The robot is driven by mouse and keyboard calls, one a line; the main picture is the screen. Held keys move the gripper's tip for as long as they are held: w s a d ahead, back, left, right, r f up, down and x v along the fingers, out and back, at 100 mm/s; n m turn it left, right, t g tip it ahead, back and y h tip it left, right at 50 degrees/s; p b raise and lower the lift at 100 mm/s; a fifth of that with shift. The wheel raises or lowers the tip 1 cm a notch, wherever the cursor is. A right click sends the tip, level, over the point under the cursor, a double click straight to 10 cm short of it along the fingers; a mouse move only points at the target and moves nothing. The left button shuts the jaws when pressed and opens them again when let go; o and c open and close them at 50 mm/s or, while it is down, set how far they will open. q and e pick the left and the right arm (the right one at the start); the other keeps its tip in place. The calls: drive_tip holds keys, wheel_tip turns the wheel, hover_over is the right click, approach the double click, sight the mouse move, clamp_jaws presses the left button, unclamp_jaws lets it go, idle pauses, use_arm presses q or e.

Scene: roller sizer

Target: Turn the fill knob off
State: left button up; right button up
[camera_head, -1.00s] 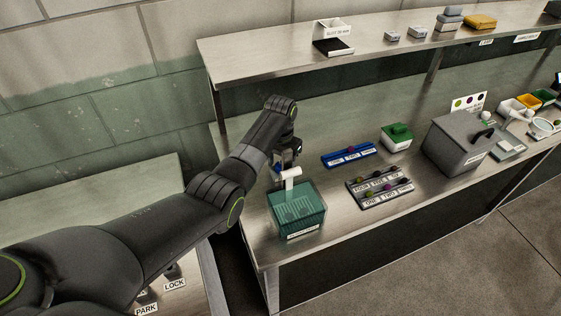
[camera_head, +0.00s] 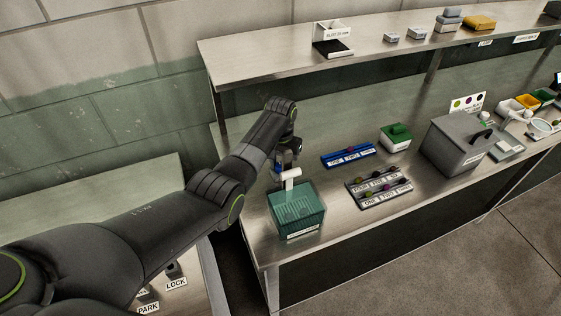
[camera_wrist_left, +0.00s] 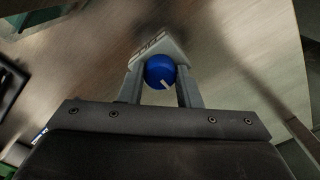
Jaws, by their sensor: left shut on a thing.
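The fill knob is a round blue knob (camera_wrist_left: 160,71) with a white pointer line, seen in the left wrist view between my left gripper's two fingers. The line points down and slightly right in that view. A pale block with a label (camera_wrist_left: 160,44) is just beyond the knob; its lettering is too blurred to read. My left gripper (camera_wrist_left: 160,85) is shut on the knob. In the head view my left gripper (camera_head: 287,158) is at the back of the teal bin (camera_head: 296,233), by a white spout (camera_head: 290,177). My right gripper is not in view.
A blue rack (camera_head: 347,157), a grey rack (camera_head: 379,187), a green box (camera_head: 397,137) and a large grey box (camera_head: 455,148) stand to the right on the bench. A shelf (camera_head: 270,61) runs above the back. The bench's front right strip is clear.

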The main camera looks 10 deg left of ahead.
use_arm(q)
drive_tip(key=o, duration=1)
drive_tip(key=shift+r, duration=0.1)
drive_tip(key=shift+r+b, duration=1.05)
drive_tip(key=shift+r, duration=4.85)
